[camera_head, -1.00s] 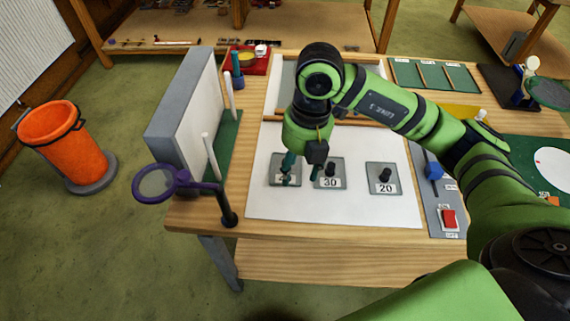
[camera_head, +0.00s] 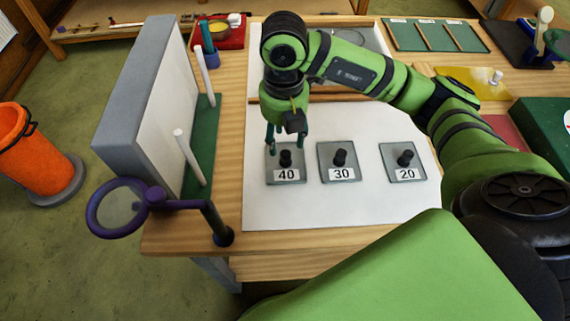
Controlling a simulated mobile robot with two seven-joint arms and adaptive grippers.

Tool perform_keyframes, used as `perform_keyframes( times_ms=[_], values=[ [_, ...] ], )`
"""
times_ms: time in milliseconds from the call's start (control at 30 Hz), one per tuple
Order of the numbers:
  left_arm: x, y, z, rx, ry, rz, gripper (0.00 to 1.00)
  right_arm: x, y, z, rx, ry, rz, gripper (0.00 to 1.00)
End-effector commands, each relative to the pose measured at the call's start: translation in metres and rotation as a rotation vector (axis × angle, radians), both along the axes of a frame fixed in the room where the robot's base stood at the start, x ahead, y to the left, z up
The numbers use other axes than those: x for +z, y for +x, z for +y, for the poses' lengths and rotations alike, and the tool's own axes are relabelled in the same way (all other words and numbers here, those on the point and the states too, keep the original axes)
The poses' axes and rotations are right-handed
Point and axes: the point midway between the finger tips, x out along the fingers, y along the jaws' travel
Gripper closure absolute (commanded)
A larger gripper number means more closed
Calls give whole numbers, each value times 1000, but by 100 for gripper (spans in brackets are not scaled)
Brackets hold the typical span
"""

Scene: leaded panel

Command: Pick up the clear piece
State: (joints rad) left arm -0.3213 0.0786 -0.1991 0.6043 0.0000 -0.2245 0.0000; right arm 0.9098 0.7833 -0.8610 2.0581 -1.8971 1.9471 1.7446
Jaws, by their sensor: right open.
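Three grey see-through square plates with black knobs lie in a row on the white sheet. They are labelled 40 (camera_head: 287,176), 30 (camera_head: 341,173) and 20 (camera_head: 406,174). I cannot tell which thing is the clear piece. My right gripper (camera_head: 285,143) points down at the far edge of the 40 plate, its teal fingers apart and empty. The fingers are on either side of the plate's black knob (camera_head: 285,158) in the picture; their height above it is unclear. My left gripper is not in view.
A purple-rimmed magnifier (camera_head: 118,207) stands at the table's front left, beside a grey-and-white upright panel (camera_head: 150,105). A wooden frame (camera_head: 350,93) lies behind the sheet. A yellow sheet with a pale knob (camera_head: 470,82) lies at right. The front of the white sheet (camera_head: 330,205) is clear.

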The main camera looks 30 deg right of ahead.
Motion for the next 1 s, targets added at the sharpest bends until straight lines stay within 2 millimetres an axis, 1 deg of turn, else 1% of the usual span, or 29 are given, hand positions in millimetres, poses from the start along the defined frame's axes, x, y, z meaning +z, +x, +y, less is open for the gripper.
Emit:
perform_keyframes(
  times_ms=[67, 133, 300, 367, 500, 733, 767, 800, 867, 900, 1000],
  values=[
    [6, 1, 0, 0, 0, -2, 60, -7, -1, -1, -2, -2, 6, 49],
    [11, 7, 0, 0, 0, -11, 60, -13, -1, -1, -2, -1, 6, 49],
    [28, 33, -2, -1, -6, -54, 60, -36, -3, -5, -2, -1, 8, 49],
    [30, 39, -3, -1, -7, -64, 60, -46, -3, -5, -2, -1, 6, 49],
    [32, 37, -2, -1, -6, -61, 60, -60, -2, -5, 0, 0, 3, 49],
    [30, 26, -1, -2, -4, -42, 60, -63, -2, -5, 1, 0, 1, 49],
    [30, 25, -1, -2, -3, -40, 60, -63, -2, -5, 1, 0, 1, 53],
    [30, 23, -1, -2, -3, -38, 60, -63, -2, -5, 1, 0, 1, 69],
    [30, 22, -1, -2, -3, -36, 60, -63, -2, -5, 1, 0, 1, 93],
    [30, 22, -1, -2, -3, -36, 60, -63, -2, -5, 0, 0, 1, 100],
    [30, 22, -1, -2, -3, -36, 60, -63, -1, -5, 0, 0, 1, 100]
  ],
)
